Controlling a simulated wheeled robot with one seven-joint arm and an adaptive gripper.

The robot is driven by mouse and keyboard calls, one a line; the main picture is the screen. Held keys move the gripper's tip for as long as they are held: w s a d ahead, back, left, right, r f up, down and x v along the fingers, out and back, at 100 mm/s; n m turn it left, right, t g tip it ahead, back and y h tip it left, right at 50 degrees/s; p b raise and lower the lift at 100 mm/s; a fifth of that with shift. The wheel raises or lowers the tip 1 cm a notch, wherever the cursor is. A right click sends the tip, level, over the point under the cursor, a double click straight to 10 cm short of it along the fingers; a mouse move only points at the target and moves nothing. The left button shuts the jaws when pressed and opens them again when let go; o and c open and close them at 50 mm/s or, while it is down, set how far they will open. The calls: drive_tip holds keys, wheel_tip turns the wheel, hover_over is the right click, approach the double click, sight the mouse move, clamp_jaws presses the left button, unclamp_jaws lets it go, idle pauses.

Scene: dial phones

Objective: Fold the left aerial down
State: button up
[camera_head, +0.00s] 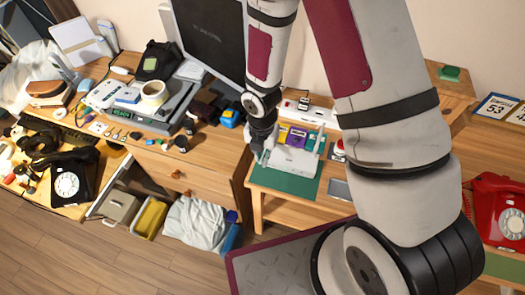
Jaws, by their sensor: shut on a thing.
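A white router (294,161) stands on a green mat (300,185) on the small wooden table in the middle. Its right aerial (320,140) stands up, tilted slightly to the right. My gripper (262,153) reaches down at the router's left end, where the left aerial (270,143) is. It is shut on the left aerial, which is mostly hidden by the fingers; its exact angle cannot be told.
Behind the router are purple and yellow boxes (297,137) and a white power strip (308,113). A red dial phone (498,208) stands at right. A cluttered desk (215,155) is close on the left. My arm hides much of the right side.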

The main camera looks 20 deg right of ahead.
drive_tip(key=shift+s+a+f, duration=0.15)
drive_tip(key=shift+s+f, duration=0.05)
drive_tip(key=shift+f, duration=0.35)
drive_tip(key=shift+s+a+f, duration=0.1)
drive_tip(key=shift+s+f, duration=0.1)
drive_tip(key=shift+f, duration=0.4)
drive_tip(key=shift+s+a+f, duration=0.15)
drive_tip(key=shift+s+f, duration=0.05)
drive_tip(key=shift+f, duration=0.35)
drive_tip(key=shift+s+a+f, duration=0.1)
drive_tip(key=shift+s+f, duration=0.05)
drive_tip(key=shift+f, duration=0.75)
drive_tip(key=shift+s+a+f, duration=0.1)
drive_tip(key=shift+f, duration=0.8)
drive_tip(key=o, duration=0.7)
drive_tip(key=shift+r, duration=0.1)
drive_tip(key=shift+r+p, duration=0.55)
drive_tip(key=shift+r, duration=2.35)
